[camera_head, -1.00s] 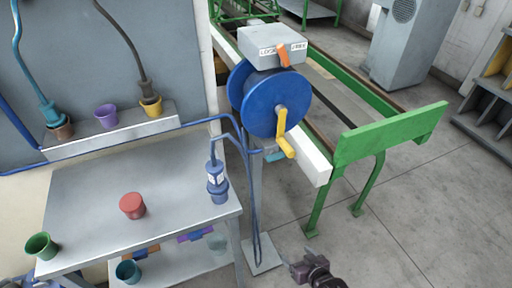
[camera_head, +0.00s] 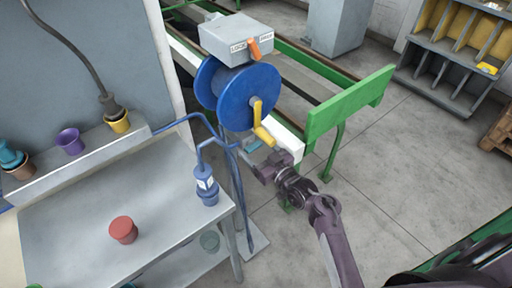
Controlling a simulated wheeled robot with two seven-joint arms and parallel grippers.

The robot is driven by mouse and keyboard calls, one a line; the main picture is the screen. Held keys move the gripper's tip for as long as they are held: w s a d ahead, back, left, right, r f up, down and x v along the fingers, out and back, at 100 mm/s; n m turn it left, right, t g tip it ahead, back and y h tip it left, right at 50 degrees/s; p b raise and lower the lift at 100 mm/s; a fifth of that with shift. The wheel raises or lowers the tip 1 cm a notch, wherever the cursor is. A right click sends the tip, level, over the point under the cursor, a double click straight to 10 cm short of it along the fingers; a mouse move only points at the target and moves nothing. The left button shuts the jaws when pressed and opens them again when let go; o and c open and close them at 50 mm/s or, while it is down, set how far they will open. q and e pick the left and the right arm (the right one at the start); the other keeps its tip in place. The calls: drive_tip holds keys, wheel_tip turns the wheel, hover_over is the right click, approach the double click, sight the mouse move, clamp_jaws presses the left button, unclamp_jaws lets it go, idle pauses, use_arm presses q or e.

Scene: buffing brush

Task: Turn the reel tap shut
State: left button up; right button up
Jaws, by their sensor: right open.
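A blue reel (camera_head: 240,93) with a yellow crank (camera_head: 261,122) hangs on a stand below a grey box (camera_head: 236,40). The box carries an orange lever (camera_head: 254,48) at its front, between small labels. A small teal part (camera_head: 253,146) shows under the reel, close to my right gripper; I cannot tell whether it is the tap or how it is turned. My right gripper (camera_head: 260,170) is open, just below the crank's grip and beside the hoses and post. I see no contact with the reel. My left gripper is out of view.
A blue hose (camera_head: 181,124) runs from the shelf to the stand. A grey bench (camera_head: 75,215) at left holds a red round piece (camera_head: 123,230) and a blue fitting (camera_head: 207,187). A green-ended frame (camera_head: 350,103) stands behind my right arm.

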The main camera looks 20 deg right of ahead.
drive_tip(key=shift+w, duration=0.2)
drive_tip(key=shift+a, duration=0.1)
drive_tip(key=c, duration=0.7)
drive_tip(key=shift+c, duration=1.4)
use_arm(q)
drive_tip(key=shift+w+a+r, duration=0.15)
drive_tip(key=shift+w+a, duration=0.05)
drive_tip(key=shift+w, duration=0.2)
